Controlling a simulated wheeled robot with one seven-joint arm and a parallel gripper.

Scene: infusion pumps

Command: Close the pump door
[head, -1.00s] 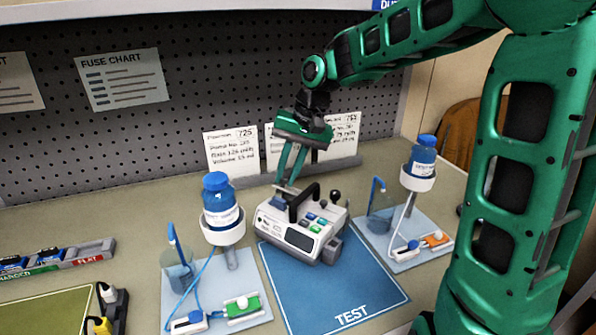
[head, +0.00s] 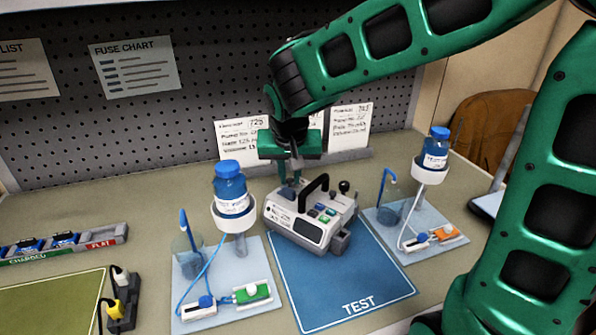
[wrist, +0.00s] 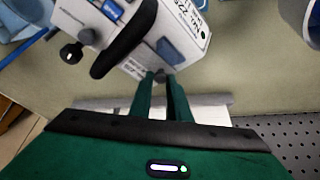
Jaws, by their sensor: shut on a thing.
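The white pump (head: 297,228) stands on the blue TEST mat (head: 345,285), with a black carry handle and coloured buttons on top. It also shows in the wrist view (wrist: 185,30). My gripper (head: 289,190) points down at the pump's back left, behind the carry handle. In the wrist view my gripper's fingertips (wrist: 161,78) are close together at the pump's edge, by a small grey part and a blue-grey panel (wrist: 168,52). The fingers are shut on a small part there, taken as the pump door. The door's own outline and angle are mostly hidden.
Bottle stands with blue bottles flank the pump, left (head: 231,190) and right (head: 434,150), with tubing and beakers. Cards (head: 350,130) stand behind, before the pegboard (head: 190,110). A battery rack (head: 65,243) lies far left. The front of the mat is clear.

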